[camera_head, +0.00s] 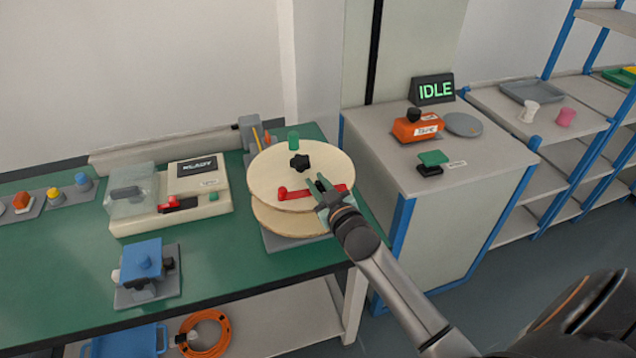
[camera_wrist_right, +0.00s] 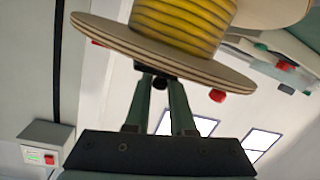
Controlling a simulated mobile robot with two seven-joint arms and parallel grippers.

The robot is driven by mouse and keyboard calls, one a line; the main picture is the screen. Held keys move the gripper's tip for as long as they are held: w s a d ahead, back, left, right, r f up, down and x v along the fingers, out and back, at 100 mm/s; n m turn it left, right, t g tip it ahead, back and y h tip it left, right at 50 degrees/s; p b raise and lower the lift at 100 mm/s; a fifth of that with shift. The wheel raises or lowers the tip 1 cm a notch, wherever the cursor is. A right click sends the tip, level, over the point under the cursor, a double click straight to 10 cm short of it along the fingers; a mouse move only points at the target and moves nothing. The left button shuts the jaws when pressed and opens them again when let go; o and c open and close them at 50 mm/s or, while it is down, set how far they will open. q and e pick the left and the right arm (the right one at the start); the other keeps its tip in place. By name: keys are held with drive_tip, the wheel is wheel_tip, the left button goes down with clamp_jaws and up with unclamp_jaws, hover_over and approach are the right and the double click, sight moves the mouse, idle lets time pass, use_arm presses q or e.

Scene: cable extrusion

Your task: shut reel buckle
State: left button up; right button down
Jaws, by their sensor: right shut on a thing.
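The reel (camera_head: 285,165) has two round wooden flanges and stands at the right end of the green bench. A red bar, the reel buckle (camera_head: 298,194), lies across its top flange, with a round red knob at its left end. A black star knob (camera_head: 299,162) sits behind it. My right gripper (camera_head: 322,186) is at the buckle's right part, shut on it. In the right wrist view the fingers (camera_wrist_right: 160,85) close at the flange edge; their tips are partly hidden. Yellow cable (camera_wrist_right: 185,25) is wound on the reel there. My left gripper is not in view.
A machine with a clear cover (camera_head: 130,190) stands left of the reel, and a blue block fixture (camera_head: 142,262) stands in front of it. A cabinet (camera_head: 385,150) with an IDLE display (camera_head: 433,90) stands to the right. Bench space left of the reel's front is clear.

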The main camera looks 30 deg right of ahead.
drive_tip(key=c, duration=0.8)
unclamp_jaws()
drive_tip(key=shift+f, duration=0.25)
drive_tip(key=shift+o, duration=0.2)
drive_tip(key=shift+s, duration=0.1)
drive_tip(key=s+a+r, duration=0.2)
drive_tip(key=s, duration=1)
drive_tip(key=s+a+f+g+y, duration=0.2)
drive_tip(key=s+a+f+g, duration=0.1)
drive_tip(key=s+a+f, duration=0.4)
drive_tip(key=s+a+f+g+y+p, duration=0.1)
drive_tip(key=s+a+f+g+y, duration=0.2)
drive_tip(key=s+a+f, duration=0.4)
wheel_tip(320, 180, down, 7)
drive_tip(key=shift+s+r+n+g, duration=0.1)
drive_tip(key=shift+s+n+g, duration=0.3)
drive_tip(key=shift+s+g, duration=0.35)
